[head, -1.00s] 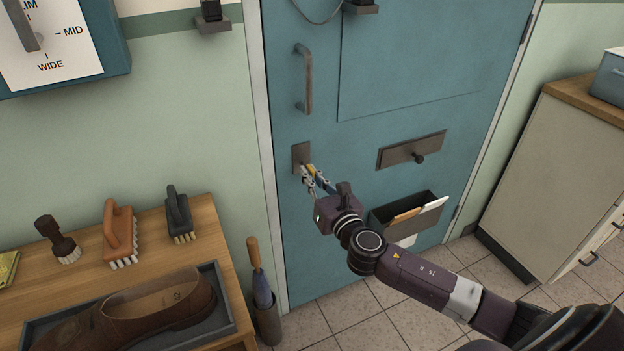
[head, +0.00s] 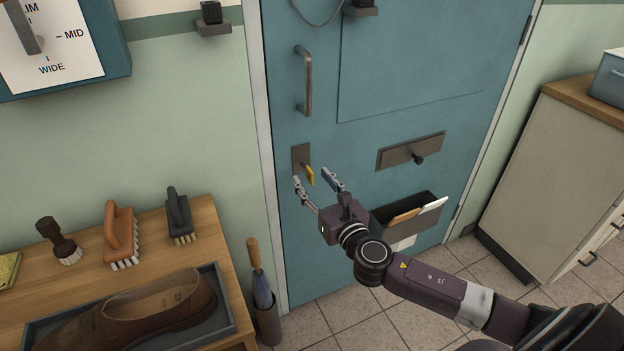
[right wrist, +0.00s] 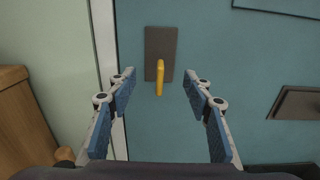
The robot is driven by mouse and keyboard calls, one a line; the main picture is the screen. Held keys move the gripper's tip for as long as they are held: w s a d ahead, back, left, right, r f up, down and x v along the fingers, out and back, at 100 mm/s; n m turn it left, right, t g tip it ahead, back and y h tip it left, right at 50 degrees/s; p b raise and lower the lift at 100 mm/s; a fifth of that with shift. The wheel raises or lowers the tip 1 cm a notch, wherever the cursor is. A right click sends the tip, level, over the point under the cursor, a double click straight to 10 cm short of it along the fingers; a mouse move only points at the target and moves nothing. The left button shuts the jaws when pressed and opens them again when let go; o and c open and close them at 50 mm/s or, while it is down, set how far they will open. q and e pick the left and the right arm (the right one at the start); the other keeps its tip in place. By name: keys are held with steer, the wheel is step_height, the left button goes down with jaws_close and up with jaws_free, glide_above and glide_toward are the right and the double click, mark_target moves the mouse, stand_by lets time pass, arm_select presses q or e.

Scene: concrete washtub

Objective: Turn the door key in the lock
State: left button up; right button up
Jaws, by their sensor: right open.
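The yellow door key (head: 310,176) sticks out of the dark lock plate (head: 301,155) on the blue door (head: 345,150), below the door handle. My right gripper (head: 313,178) is open in front of the lock, its fingers spread to either side of the key. In the right wrist view the key (right wrist: 160,78) hangs nearly upright at the lower part of the plate (right wrist: 160,42), between the two blue-padded fingers (right wrist: 159,80) and clear of both. My left gripper is not in view.
A vertical pull handle (head: 306,80) is above the lock. A drawer-like plate with a knob (head: 410,151) and a letter holder (head: 412,218) are to the right on the door. A wooden bench (head: 205,240) with brushes and a shoe stands at left.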

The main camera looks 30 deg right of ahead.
mark_target(313, 180)
steer(key=s, duration=0.2)
steer(key=shift+s+a, duration=0.1)
steer(key=shift+s, duration=1.25)
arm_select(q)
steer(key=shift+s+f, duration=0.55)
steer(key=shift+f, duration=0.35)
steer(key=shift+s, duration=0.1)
